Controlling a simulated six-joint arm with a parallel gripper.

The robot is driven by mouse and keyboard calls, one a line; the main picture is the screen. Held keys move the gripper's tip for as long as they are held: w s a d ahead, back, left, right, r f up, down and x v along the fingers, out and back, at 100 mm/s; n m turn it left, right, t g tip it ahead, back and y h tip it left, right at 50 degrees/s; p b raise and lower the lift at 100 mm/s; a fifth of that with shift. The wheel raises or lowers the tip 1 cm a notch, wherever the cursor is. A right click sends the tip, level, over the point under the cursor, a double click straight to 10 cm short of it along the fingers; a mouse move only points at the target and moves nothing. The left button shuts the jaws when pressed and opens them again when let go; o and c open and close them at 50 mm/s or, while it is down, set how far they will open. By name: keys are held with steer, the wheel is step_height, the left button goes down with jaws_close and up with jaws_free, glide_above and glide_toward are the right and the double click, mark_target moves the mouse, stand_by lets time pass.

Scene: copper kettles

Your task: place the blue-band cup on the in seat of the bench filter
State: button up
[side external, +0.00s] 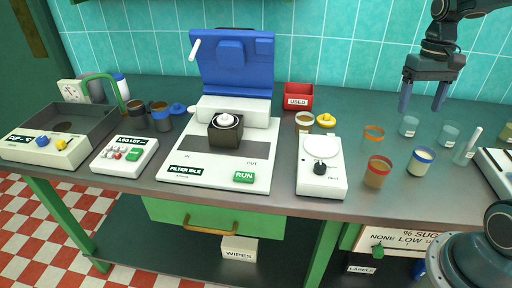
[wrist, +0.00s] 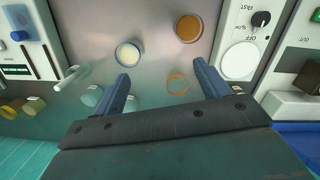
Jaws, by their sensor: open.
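A cup with a blue band and pale contents (side external: 421,162) stands upright on the bench right of centre; it also shows in the wrist view (wrist: 128,54), beyond the fingertips. My gripper (side external: 421,106) is open and empty, above and behind that cup, apart from it. Its two fingers also show in the wrist view (wrist: 162,76). The bench filter (side external: 215,178) stands in the middle with its blue lid (side external: 235,65) raised. Its IN label is front left and OUT front right. A dark block with a white knob (side external: 226,128) sits on it. No cup shows by the IN label.
An orange-band cup with amber contents (side external: 377,173) stands left of the blue-band cup. An empty orange-ringed cup (side external: 373,136) and clear cups (side external: 409,127) stand behind. A white dial device (side external: 320,175) lies between cups and filter. Other cups (side external: 161,120) stand left of the filter.

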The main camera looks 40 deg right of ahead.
steer(key=s+a+r+n+t, duration=0.2)
steer(key=s+a+t, duration=0.1)
steer(key=a, duration=0.4)
steer(key=s+a+r+n+t, duration=0.2)
steer(key=s+a, duration=0.3)
steer(key=a, duration=0.3)
steer(key=shift+s+a+r+n+t+h, duration=0.15)
steer(key=shift+s+r+n+t+h, duration=0.25)
steer(key=shift+n+t, duration=0.3)
steer(key=shift+o, duration=0.4)
steer(key=shift+s+a+f+n, duration=0.1)
steer(key=shift+s+a+n, duration=0.25)
steer(key=shift+s, duration=0.15)
steer(key=shift+w, duration=0.1)
steer(key=m+g+h, duration=1)
steer(key=m+g, duration=0.2)
steer(key=m, duration=1.1)
glide_above(420, 161)
steer(key=w+a, duration=0.4)
steer(key=w, duration=0.1)
step_height(420, 161, down, 17)
steer(key=shift+s+d+f+m+g+h, duration=0.25)
steer(key=shift+d+f+m+g+h, duration=0.3)
steer(key=shift+f+m+h, duration=0.3)
steer(key=shift+r, duration=0.1)
